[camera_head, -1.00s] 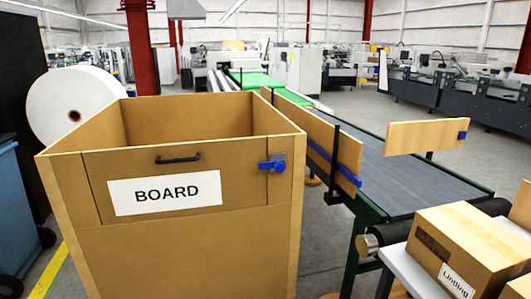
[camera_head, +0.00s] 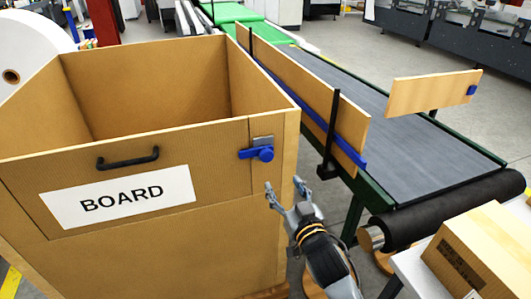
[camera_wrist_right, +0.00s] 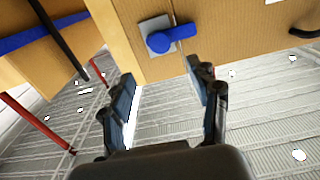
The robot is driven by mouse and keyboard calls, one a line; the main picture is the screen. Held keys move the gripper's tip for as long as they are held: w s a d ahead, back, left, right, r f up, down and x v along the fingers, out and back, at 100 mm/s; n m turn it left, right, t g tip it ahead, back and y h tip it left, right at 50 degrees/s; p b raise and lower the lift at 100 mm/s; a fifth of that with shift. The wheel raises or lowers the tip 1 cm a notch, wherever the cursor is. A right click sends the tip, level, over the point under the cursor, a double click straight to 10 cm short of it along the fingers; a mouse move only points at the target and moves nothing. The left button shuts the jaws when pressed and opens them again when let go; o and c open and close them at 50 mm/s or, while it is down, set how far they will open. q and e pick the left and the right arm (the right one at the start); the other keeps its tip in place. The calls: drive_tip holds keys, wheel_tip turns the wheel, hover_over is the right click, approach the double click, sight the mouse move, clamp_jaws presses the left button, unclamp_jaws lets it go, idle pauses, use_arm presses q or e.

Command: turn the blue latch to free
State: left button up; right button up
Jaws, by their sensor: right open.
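The blue latch (camera_head: 257,153) sits on a grey plate at the top right of the wooden box's front, its handle pointing left across the flap's edge. The box (camera_head: 275,230) has a flap labelled BOARD (camera_head: 120,198) with a black handle. My right gripper (camera_head: 284,190) is open and empty, just below and right of the latch. In the right wrist view the latch (camera_wrist_right: 172,37) lies ahead, beyond the gap between the open fingers (camera_wrist_right: 163,78), apart from them. My left gripper is not in view.
A conveyor (camera_head: 400,140) with wooden side guides (camera_head: 310,95) runs to the right of the box. A cardboard carton (camera_head: 485,250) stands on a table at lower right. A white roll (camera_head: 30,45) is at upper left. The box's top is open.

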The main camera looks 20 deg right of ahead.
drive_tip(key=p, duration=0.1)
approach(268, 157)
drive_tip(key=w, duration=0.2)
drive_tip(key=w+p, duration=0.1)
drive_tip(key=w, duration=0.5)
drive_tip(key=shift+a, duration=0.15)
drive_tip(key=shift+w, duration=0.6)
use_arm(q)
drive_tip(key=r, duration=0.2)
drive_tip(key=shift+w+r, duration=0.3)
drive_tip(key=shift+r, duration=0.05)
use_arm(e)
drive_tip(key=shift+f, duration=0.1)
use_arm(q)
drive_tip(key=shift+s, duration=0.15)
use_arm(e)
drive_tip(key=shift+c, duration=0.2)
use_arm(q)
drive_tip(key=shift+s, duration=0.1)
use_arm(e)
clamp_jaws()
